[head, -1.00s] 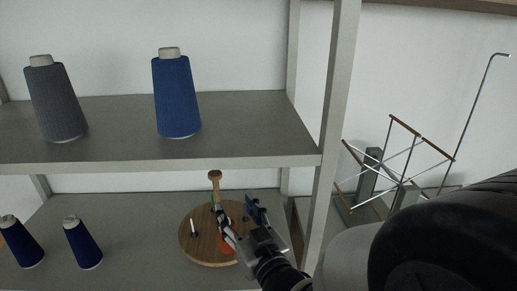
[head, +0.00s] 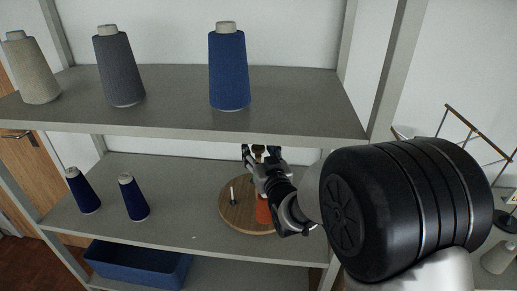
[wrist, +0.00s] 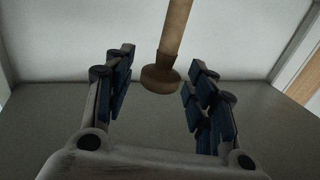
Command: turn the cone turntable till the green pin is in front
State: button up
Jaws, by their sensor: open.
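The cone turntable is a round wooden disc (head: 235,211) on the lower shelf in the head view. A pale pin (head: 233,193) stands on its left part, and an orange cone (head: 263,211) shows beside my arm. My gripper (head: 257,153) is at the back of the disc and hides part of it. In the wrist view my gripper (wrist: 160,92) is open, with a wooden post with a round knob (wrist: 161,79) between and slightly beyond its fingers. I see no clear gap closed on it. The green pin cannot be made out now.
The upper shelf board (head: 185,112) lies close above my gripper, with a blue cone (head: 229,68), a grey cone (head: 119,68) and a beige cone (head: 31,70) on it. Two small navy cones (head: 84,190) (head: 134,198) stand left of the disc. A shelf upright (head: 396,70) rises at the right.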

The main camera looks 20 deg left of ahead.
jog(key=shift+w+a, duration=0.25)
jog(key=shift+w, duration=0.1)
grip_shut()
dwell(0.6)
